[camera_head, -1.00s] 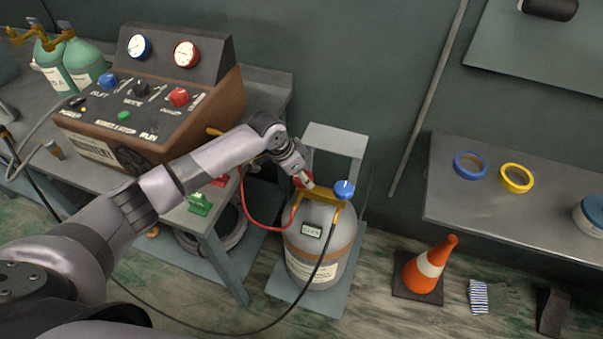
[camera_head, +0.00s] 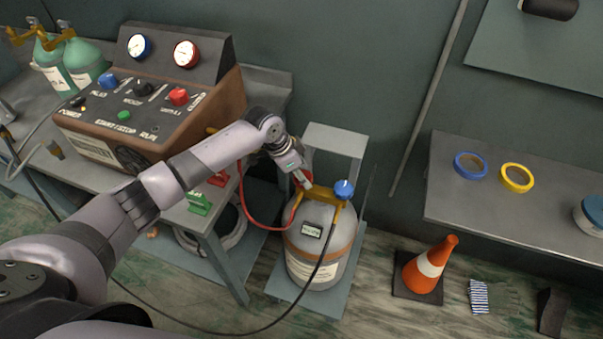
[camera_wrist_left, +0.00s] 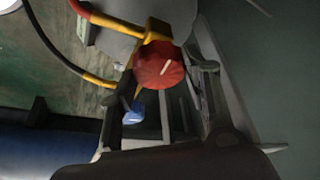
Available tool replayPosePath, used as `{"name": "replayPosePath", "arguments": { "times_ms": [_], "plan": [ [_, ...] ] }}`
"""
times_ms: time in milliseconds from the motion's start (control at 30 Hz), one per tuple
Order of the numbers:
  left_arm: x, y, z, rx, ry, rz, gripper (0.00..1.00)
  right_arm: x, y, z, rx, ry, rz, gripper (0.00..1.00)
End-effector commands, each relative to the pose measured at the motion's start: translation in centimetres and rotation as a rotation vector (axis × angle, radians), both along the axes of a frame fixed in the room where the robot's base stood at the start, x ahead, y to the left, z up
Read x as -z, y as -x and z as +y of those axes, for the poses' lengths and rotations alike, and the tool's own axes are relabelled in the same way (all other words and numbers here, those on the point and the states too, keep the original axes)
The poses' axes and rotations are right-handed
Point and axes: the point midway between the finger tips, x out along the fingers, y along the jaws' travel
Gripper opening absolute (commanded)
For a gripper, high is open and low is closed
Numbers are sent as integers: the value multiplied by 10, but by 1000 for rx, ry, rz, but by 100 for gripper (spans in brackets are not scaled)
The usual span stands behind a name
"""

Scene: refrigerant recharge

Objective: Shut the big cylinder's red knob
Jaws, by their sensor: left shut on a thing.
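The big grey cylinder (camera_head: 313,262) stands upright with a yellow valve block (camera_head: 322,194) on top. Its red knob (camera_wrist_left: 158,64) shows in the wrist view with a white line mark across its face. My left gripper (camera_head: 302,181) reaches down to the knob from the upper left, and its fingers are closed around the knob's sides. In the head view the gripper mostly hides the knob. A blue knob (camera_head: 344,189) sits on the other side of the valve block; it also shows in the wrist view (camera_wrist_left: 133,113). My right gripper is in neither view.
A red hose (camera_head: 246,205) and a black hose (camera_head: 310,285) run from the valve block. The recharge machine (camera_head: 120,150) stands on the bench at left. An orange cone (camera_head: 428,268) is on the floor at right. A grey frame (camera_head: 335,135) rises behind the cylinder.

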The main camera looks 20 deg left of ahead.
Motion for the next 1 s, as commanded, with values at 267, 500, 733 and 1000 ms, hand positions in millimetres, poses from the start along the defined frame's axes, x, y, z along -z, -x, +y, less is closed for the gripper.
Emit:
{"name": "replayPosePath", "arguments": {
  "times_ms": [267, 500, 733, 1000],
  "plan": [
    [2, -2, 0, 252, 2, 1, 16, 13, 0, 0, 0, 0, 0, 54],
    [3, -3, 0, 478, 2, 0, 16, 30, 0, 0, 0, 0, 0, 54],
    [2, -4, 0, 665, 2, -1, 16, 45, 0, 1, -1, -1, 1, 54],
    [1, -4, 0, 812, 2, -1, 16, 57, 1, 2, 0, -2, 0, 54]
  ]
}}
